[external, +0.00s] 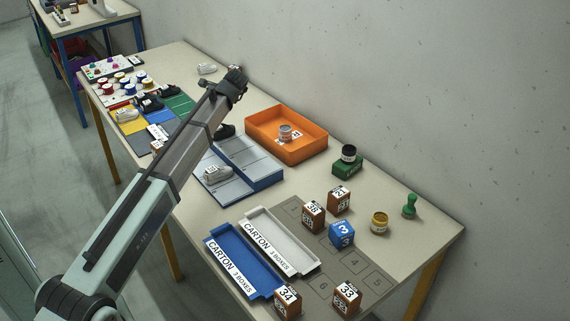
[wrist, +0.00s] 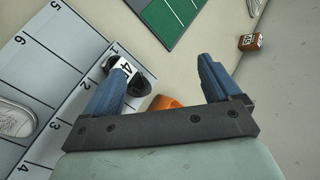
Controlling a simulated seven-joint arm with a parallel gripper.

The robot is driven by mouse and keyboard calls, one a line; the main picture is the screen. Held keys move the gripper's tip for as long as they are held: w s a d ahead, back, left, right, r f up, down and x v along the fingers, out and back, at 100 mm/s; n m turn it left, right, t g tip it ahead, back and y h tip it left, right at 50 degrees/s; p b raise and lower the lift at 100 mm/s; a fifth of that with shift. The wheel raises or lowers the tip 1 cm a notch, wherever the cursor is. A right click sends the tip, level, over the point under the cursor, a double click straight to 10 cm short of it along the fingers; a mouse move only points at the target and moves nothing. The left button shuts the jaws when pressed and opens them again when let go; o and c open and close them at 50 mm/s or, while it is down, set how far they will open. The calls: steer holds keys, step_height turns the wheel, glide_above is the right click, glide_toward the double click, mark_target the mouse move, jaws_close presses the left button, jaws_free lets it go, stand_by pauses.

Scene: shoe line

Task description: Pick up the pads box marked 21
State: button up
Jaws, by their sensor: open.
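Several small brown boxes with white number labels show in the external view. The one at the back of the grey numbered mat (external: 339,199) has a label starting with 2 that looks like 21, too small to be sure. Another brown box (external: 313,214) stands just left of it, its label looking like 38. My gripper (external: 236,82) is far from them, up and to the left, above the table. In the wrist view my gripper (wrist: 165,62) is open, with nothing held between its blue fingers. A brown box (wrist: 250,42) with an unclear number lies at right there.
A blue cube marked 3 (external: 341,235), boxes marked 34 (external: 288,303) and 33 (external: 347,298), and a yellow tin (external: 379,222) stand nearby. Blue (external: 232,262) and white (external: 297,252) carton trays lie left. An orange bin (external: 262,139) stands by the wall.

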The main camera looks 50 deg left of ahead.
steer(key=w+d+f+m+t+h, duration=0.15)
steer(key=w+d, duration=0.25)
steer(key=d, duration=0.4)
steer(key=w+d+m+g+h, duration=0.15)
steer(key=w+d, duration=0.25)
steer(key=d, duration=0.4)
steer(key=m+h, duration=0.6)
steer(key=m, duration=0.3)
glide_toward(339, 192)
steer(key=shift+w+d, duration=0.1)
steer(key=shift+d+f, duration=0.2)
steer(key=shift+f, duration=0.1)
step_height(339, 192, down, 7)
steer(key=shift+a+r, duration=0.1)
steer(key=shift+r, duration=0.1)
steer(key=shift+w+a+f, duration=0.1)
steer(key=shift+f, duration=1.55)
steer(key=shift+w+a+f, duration=0.1)
steer(key=shift+f, duration=1.55)
steer(key=shift+c, duration=0.4)
steer(key=c, duration=1)
